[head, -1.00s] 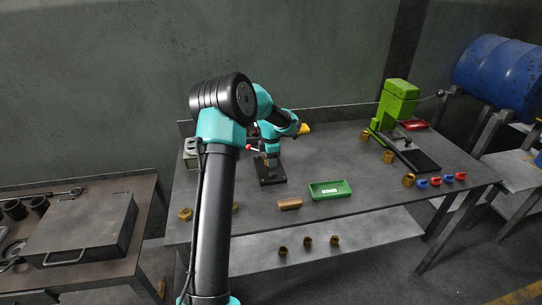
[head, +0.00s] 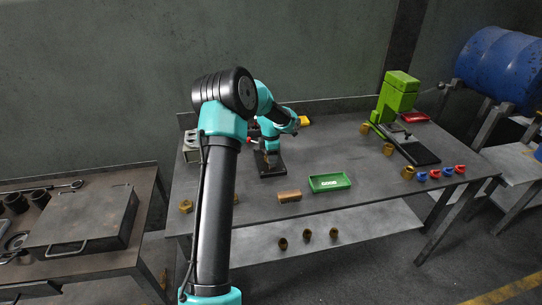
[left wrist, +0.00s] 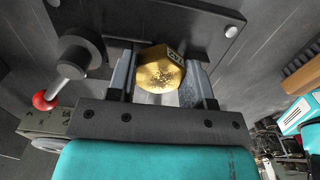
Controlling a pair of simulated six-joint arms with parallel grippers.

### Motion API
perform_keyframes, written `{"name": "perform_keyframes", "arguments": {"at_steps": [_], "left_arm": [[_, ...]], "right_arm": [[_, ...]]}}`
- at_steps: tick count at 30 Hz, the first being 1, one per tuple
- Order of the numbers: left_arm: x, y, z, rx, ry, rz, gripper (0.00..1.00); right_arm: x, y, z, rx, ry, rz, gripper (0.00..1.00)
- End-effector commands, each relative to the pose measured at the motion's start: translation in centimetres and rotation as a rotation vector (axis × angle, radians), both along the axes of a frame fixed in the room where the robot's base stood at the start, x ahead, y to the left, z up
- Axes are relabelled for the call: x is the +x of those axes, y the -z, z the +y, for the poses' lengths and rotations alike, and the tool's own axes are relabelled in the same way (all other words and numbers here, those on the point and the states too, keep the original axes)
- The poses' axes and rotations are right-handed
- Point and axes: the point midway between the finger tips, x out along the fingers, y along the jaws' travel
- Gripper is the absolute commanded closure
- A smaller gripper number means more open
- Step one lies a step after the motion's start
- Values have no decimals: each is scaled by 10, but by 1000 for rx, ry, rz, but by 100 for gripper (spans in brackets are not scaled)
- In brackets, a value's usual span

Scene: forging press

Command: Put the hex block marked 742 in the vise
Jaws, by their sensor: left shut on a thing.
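My left gripper (head: 271,150) is over the black vise base (head: 270,171) on the table in the head view. In the left wrist view the gripper (left wrist: 161,80) is shut on a brass hex block (left wrist: 158,72), which sits between its two fingers. Part of a dark marking shows on one side face of the block, but I cannot read it surely. The vise's dark base (left wrist: 215,22) and its red-knobbed lever (left wrist: 43,101) lie beyond and left of the fingers. I cannot tell whether the block touches the vise. My right gripper is not in view.
A green tray (head: 330,182) and a copper-coloured block (head: 289,196) lie right of the vise. A green press (head: 396,97) stands at the back right, with several brass pieces and red and blue pieces near it. The middle of the table (head: 330,145) is clear.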

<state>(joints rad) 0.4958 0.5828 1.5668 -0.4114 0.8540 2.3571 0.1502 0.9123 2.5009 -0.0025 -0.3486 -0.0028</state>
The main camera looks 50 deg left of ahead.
Motion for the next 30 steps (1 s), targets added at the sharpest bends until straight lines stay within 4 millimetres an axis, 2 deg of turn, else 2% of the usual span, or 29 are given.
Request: {"name": "perform_keyframes", "arguments": {"at_steps": [1, 3, 4, 12, 23, 30], "left_arm": [[-3, 11, -1, -8, 0, 12, 87], [-3, 11, -1, -8, 0, 12, 87], [-3, 11, -1, -8, 0, 12, 50], [-4, 12, -2, -12, -1, 15, 25], [-4, 11, -3, -15, -2, 20, 24], [-3, 0, -4, -13, 0, 18, 24]], "right_arm": [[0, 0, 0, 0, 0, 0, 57], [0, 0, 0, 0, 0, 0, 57], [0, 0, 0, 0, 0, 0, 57], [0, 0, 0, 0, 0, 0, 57], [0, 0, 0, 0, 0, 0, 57], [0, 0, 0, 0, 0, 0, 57]]}}
